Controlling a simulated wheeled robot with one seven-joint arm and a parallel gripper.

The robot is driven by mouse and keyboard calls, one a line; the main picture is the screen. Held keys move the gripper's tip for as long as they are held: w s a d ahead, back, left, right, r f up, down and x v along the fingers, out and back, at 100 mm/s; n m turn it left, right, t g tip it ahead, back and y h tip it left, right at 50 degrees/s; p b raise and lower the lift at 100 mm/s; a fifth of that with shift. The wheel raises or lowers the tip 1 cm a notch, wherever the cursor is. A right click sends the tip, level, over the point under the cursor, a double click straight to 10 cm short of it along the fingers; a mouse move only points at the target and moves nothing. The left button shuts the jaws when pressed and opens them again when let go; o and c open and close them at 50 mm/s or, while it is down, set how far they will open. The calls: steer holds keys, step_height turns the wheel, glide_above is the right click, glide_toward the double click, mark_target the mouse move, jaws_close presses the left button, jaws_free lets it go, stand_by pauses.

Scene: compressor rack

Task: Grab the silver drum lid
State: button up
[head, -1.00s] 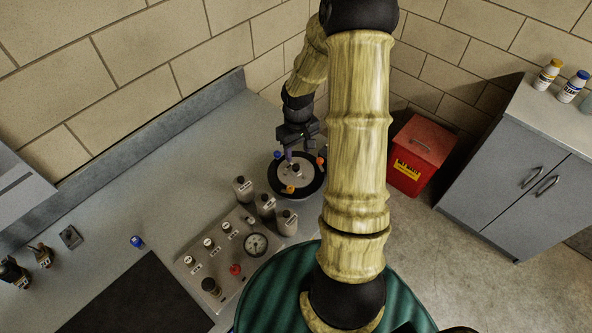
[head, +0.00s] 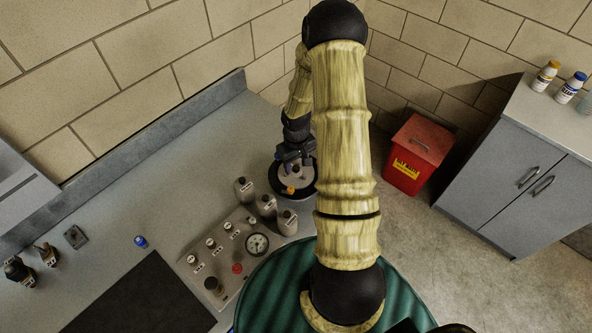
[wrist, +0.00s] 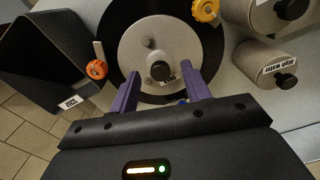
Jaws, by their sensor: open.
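The silver drum lid (wrist: 187,40) is a round grey disc with a black centre knob (wrist: 161,71), set within a black drum rim (wrist: 121,15). In the head view the lid (head: 297,178) sits on the counter's far end, partly covered by my arm. My gripper (wrist: 159,84) is open, its two purple fingers apart on either side of the knob. In the head view my gripper (head: 293,158) hangs over the lid. Whether the fingers touch the knob or lid cannot be told.
An orange knob (wrist: 96,69) and a yellow knob (wrist: 205,10) stand at the drum's edge. Labelled grey canisters (head: 266,206) stand close by, with a gauge panel (head: 225,243) in front. A red bin (head: 419,153) is on the floor at right.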

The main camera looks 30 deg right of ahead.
mark_target(296, 167)
steer(key=shift+f, duration=0.65)
jaws_close()
steer(key=shift+r, duration=0.1)
step_height(296, 167, up, 10)
steer(key=b, duration=0.2)
stand_by(0.4)
stand_by(0.5)
